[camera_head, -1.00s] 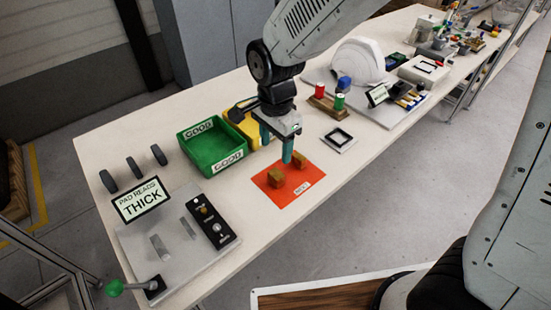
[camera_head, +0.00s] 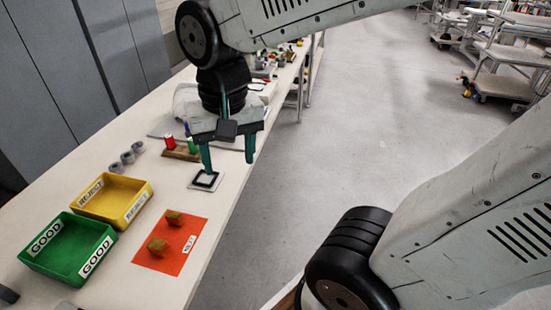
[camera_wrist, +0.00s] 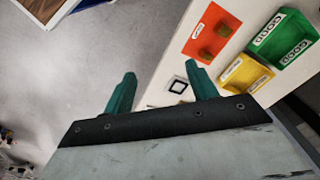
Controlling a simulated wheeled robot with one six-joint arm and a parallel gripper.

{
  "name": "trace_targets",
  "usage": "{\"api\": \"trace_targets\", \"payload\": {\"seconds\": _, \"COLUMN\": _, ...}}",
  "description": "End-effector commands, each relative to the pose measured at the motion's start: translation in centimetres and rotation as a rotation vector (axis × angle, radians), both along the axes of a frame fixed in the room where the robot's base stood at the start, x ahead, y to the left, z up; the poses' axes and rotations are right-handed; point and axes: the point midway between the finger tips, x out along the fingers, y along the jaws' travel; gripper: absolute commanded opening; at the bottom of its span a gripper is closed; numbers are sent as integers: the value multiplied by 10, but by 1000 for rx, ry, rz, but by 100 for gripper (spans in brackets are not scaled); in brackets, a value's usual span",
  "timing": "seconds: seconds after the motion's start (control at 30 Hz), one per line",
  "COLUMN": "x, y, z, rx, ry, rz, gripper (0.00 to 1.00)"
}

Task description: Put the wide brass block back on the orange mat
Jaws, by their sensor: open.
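Two brass blocks rest apart on the orange mat (camera_head: 190,252). One brass block (camera_head: 174,217) is on the mat's far part; the other brass block (camera_head: 157,245) is nearer its left edge. I cannot tell surely which is the wide one. In the wrist view the mat (camera_wrist: 199,43) and both blocks show at upper right. My gripper (camera_head: 229,166) is open with nothing between its fingers, raised beyond and to the right of the mat, near the table's right edge. Its two teal fingers also show in the wrist view (camera_wrist: 160,70).
A green GOOD bin (camera_head: 68,250) and a yellow REJECT bin (camera_head: 115,199) stand left of the mat. A black-framed white square (camera_head: 205,180) lies beyond it. Red and green cylinders and a white helmet shell stand farther back. Open floor lies right of the table.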

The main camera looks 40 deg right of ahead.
Motion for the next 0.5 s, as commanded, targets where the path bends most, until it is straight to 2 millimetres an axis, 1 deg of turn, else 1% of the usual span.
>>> {"api": "trace_targets", "payload": {"seconds": 0.03, "x": -17, "y": -12, "z": 6, "rx": -5, "ry": -17, "rz": 49, "gripper": 58}}
{"api": "trace_targets", "payload": {"seconds": 0.1, "x": -38, "y": -24, "z": 10, "rx": -16, "ry": -27, "rz": 132, "gripper": 58}}
{"api": "trace_targets", "payload": {"seconds": 0.2, "x": -60, "y": -35, "z": 12, "rx": -30, "ry": -35, "rz": 225, "gripper": 58}}
{"api": "trace_targets", "payload": {"seconds": 0.33, "x": -75, "y": -41, "z": 13, "rx": -41, "ry": -39, "rz": 292, "gripper": 58}}
{"api": "trace_targets", "payload": {"seconds": 0.5, "x": -78, "y": -42, "z": 12, "rx": -44, "ry": -38, "rz": 312, "gripper": 58}}
